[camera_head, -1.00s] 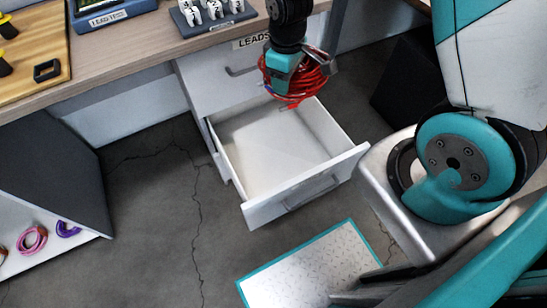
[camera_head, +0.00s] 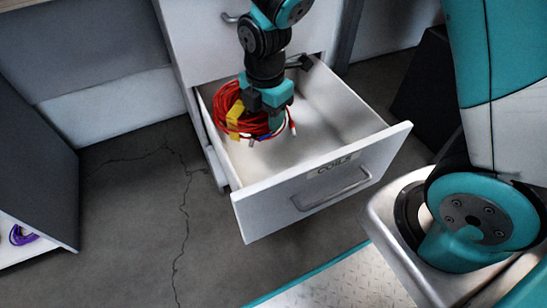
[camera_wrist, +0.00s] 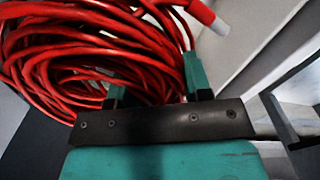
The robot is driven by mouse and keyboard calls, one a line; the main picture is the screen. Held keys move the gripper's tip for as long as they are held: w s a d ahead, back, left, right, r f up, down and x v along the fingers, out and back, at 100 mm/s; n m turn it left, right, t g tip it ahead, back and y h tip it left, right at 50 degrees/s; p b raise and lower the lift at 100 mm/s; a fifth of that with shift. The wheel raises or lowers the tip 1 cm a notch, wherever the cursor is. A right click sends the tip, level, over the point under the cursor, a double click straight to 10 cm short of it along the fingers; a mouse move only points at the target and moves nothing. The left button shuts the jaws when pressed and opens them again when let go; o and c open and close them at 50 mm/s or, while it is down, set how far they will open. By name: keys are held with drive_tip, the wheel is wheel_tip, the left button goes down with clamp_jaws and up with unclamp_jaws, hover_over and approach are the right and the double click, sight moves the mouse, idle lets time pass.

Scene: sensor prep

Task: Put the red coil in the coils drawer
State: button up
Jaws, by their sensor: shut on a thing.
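The red coil (camera_head: 236,117) is a bundle of red cable with a yellow tag and a pale plug end. My gripper (camera_head: 266,112) is shut on it and holds it inside or just over the left part of the open drawer labelled COILS (camera_head: 316,175). In the wrist view the red coil (camera_wrist: 85,50) fills the upper left, between and beyond the fingers of my gripper (camera_wrist: 155,90). I cannot tell whether the coil touches the drawer floor. The drawer looks otherwise empty.
A closed drawer (camera_head: 205,50) is above the open one. A grey cabinet (camera_head: 35,150) stands at the left, with a purple coil (camera_head: 22,236) on its white shelf. The cracked floor (camera_head: 130,210) between them is clear. A teal-edged metal plate (camera_head: 340,280) lies in front.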

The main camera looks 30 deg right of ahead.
wheel_tip(320, 180, down, 19)
drive_tip(key=b, duration=0.7)
drive_tip(key=shift+r+b, duration=0.15)
drive_tip(key=shift+b, duration=0.2)
drive_tip(key=shift+f, duration=0.2)
drive_tip(key=o, duration=1.2)
drive_tip(key=s+a+r+m+y+p, duration=0.1)
drive_tip(key=s+r+m+p, duration=0.25)
drive_tip(key=r, duration=0.95)
drive_tip(key=s+a+r+m+y+p, duration=0.1)
drive_tip(key=s+a+r+m+p, duration=0.2)
drive_tip(key=r, duration=0.9)
drive_tip(key=s+r+m+y, duration=0.2)
drive_tip(key=s+r+m, duration=0.6)
drive_tip(key=s+m, duration=0.1)
drive_tip(key=shift+s+d+r, duration=0.15)
drive_tip(key=shift+s+r, duration=0.1)
drive_tip(key=shift+s, duration=0.55)
